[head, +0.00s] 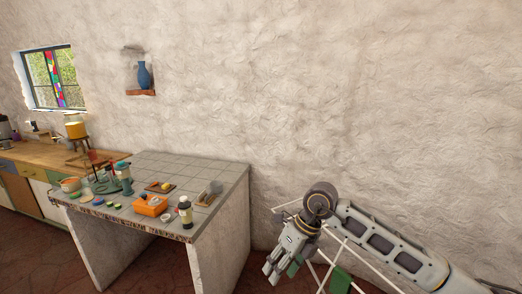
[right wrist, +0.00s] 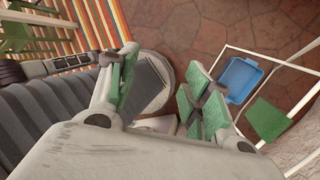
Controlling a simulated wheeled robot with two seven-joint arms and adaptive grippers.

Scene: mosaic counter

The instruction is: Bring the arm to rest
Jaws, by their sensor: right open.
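My right arm (head: 390,245) comes in from the lower right in the head view. Its right gripper (head: 283,268) hangs pointing down, to the right of the counter and apart from it. In the right wrist view the gripper (right wrist: 160,95) shows its green-padded fingers spread, with nothing between them. Below them are the floor and part of a dark grey ribbed body. My left gripper is in neither view.
The tiled counter (head: 215,172) holds an orange box (head: 150,205), a bottle (head: 185,212) and several small things. A white-framed rack with green parts (head: 340,280) stands close behind the right gripper. A blue tray (right wrist: 240,80) lies near the rack. The wall (head: 380,100) is behind.

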